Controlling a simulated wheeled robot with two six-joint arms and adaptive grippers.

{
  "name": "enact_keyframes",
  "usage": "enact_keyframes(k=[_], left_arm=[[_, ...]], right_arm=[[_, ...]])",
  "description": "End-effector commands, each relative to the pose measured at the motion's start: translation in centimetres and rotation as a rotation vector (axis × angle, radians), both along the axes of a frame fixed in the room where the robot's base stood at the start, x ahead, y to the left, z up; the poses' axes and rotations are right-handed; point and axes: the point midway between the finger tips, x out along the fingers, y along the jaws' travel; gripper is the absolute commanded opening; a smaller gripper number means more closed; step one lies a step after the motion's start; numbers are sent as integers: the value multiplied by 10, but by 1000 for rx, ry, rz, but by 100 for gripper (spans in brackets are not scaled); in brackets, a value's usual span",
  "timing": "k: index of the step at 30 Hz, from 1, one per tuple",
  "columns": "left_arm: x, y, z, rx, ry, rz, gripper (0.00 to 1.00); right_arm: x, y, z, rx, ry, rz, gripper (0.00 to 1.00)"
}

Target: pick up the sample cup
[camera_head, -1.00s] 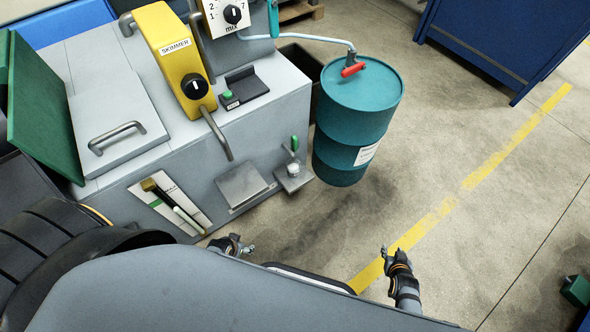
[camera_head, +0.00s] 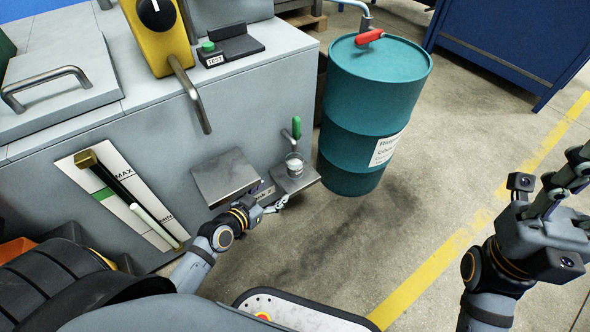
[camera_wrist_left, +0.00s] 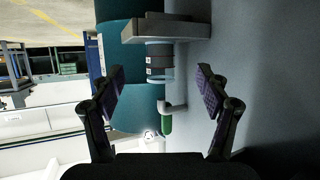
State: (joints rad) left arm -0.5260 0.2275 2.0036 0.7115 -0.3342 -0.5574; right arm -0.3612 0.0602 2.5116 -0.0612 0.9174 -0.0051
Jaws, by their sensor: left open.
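The sample cup (camera_head: 295,164) is a small clear cup with pale contents. It stands on a small metal shelf (camera_head: 301,184) under a green-handled tap (camera_head: 294,132) at the machine's right end. My left gripper (camera_head: 280,203) is just below and left of the shelf, apart from the cup. In the left wrist view, which looks upside down, the left gripper (camera_wrist_left: 162,92) is open, and the cup (camera_wrist_left: 160,63) shows beyond and between its fingers. My right gripper (camera_head: 565,180) hangs at the right edge; its jaw opening is unclear.
A teal drum (camera_head: 368,110) stands just right of the shelf. A wider metal plate (camera_head: 225,176) juts from the machine on the left. A sight gauge (camera_head: 122,194) is on the front panel. The floor right of the drum, with a yellow line (camera_head: 430,270), is clear.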

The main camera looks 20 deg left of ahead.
Motion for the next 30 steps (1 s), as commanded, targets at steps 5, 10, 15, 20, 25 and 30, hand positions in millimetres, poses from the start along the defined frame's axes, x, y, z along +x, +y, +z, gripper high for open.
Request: enact_keyframes(k=[5, 10, 15, 20, 25, 30], left_arm=[[44, -12, -4, -2, -4, 1, 75], [66, -18, -3, -1, -1, 0, 75], [70, -19, -2, 1, 2, 0, 75], [90, -25, -11, -2, -2, 2, 75], [115, -32, -21, -1, -1, 1, 75], [121, -34, -21, 1, 2, 0, 75]], right_arm=[[1, 1, -17, -6, 6, -4, 40], [2, 2, -24, -11, 9, -7, 40], [3, 2, -24, -12, 10, -7, 40], [2, 3, -40, -18, 10, -11, 40], [5, 6, -56, -29, 19, -19, 40], [5, 6, -56, -31, 20, -20, 40]])
